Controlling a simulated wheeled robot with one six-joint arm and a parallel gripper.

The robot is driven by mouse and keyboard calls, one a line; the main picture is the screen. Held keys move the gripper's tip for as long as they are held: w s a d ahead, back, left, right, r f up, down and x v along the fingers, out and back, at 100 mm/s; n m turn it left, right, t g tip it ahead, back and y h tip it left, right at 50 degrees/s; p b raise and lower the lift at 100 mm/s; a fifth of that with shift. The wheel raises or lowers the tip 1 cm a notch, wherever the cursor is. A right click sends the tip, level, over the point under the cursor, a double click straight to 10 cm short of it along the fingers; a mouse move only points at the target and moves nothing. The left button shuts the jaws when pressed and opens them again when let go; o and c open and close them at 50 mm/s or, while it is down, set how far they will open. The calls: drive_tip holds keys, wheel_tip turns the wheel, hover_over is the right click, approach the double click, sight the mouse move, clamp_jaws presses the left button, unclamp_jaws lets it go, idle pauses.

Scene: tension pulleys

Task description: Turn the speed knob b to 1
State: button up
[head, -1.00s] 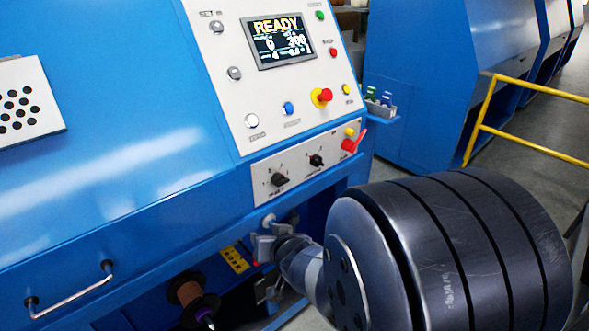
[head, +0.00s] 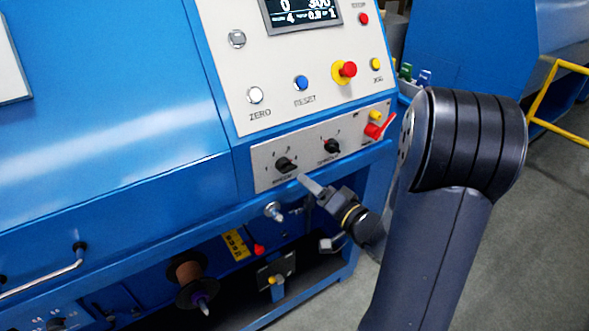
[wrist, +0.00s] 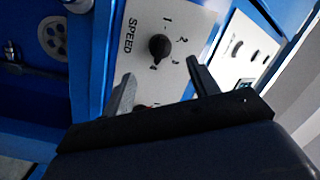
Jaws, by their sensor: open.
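A black selector knob (wrist: 159,46) sits on a pale plate labelled SPEED in the wrist view, with numbered marks around one side. Its pointer seems turned toward the lowest mark, which looks like 4, away from the 1. In the head view my gripper (head: 306,184) is just below and right of that knob. Whether it touches anything is unclear.
A second black knob (head: 331,147) and a red lever (head: 379,128) are to the right. Above are a white button (head: 255,95), a blue button (head: 301,83) and a red emergency button (head: 348,69). A blue ledge and a spool (head: 187,270) lie below.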

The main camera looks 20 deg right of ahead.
sight(290, 171)
drive_tip(key=x, duration=0.8)
drive_tip(key=shift+w+a+f, duration=0.1)
drive_tip(key=shift+w+a, duration=0.05)
drive_tip(key=shift+w, duration=0.1)
drive_tip(key=shift+c, duration=0.4)
drive_tip(key=c, duration=0.9)
